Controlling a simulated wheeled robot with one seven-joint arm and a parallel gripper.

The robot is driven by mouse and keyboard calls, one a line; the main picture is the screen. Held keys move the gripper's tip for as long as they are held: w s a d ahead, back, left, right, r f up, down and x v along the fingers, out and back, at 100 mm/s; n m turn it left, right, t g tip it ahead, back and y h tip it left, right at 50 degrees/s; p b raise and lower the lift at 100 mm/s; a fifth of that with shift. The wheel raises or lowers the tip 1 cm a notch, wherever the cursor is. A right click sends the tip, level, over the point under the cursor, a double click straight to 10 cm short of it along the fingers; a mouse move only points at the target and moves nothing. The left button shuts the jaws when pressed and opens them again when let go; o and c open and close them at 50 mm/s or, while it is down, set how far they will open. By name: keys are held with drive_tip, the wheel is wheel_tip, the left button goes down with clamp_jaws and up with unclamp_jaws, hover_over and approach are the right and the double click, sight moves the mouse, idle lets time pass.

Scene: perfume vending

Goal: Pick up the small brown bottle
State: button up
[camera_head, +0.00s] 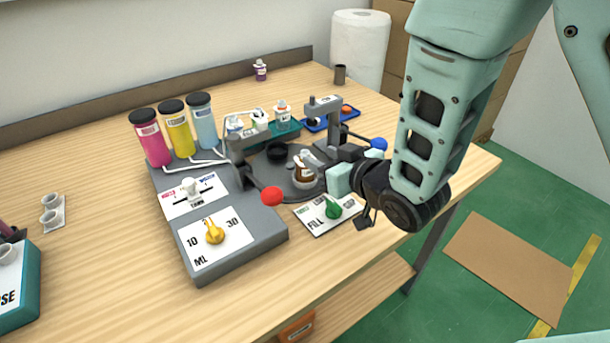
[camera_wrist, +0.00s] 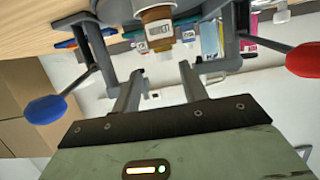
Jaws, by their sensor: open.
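The small brown bottle (camera_head: 303,173) has a white label and stands on the dark round plate (camera_head: 280,185) of the dispensing machine. It also shows in the wrist view (camera_wrist: 158,30), upper middle, its label facing me. My gripper (camera_head: 322,171) reaches in from the right at about bottle height. In the wrist view my gripper (camera_wrist: 160,70) has its two fingers apart, with the bottle beyond the tips and roughly between them. The gripper is open and empty. The fingertips are hard to make out in the head view.
A red-knobbed lever (camera_head: 271,196) stands left of the bottle and a blue-knobbed lever (camera_head: 378,144) behind my wrist. Pink (camera_head: 151,141), yellow (camera_head: 178,131) and light blue (camera_head: 202,123) cylinders stand on the machine. A green-knobbed FILL panel (camera_head: 333,209) lies below my gripper.

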sight(304, 151)
drive_tip(key=shift+a+p+x, duration=0.15)
drive_tip(key=shift+p+x, duration=0.25)
drive_tip(key=shift+x, duration=1.1)
drive_tip(key=shift+a+p+x, duration=0.15)
drive_tip(key=shift+p+x, duration=0.25)
drive_tip(key=shift+x, duration=1.1)
drive_tip(key=shift+s, duration=0.2)
drive_tip(key=shift+c, duration=0.2)
drive_tip(key=shift+r, duration=0.1)
clamp_jaws()
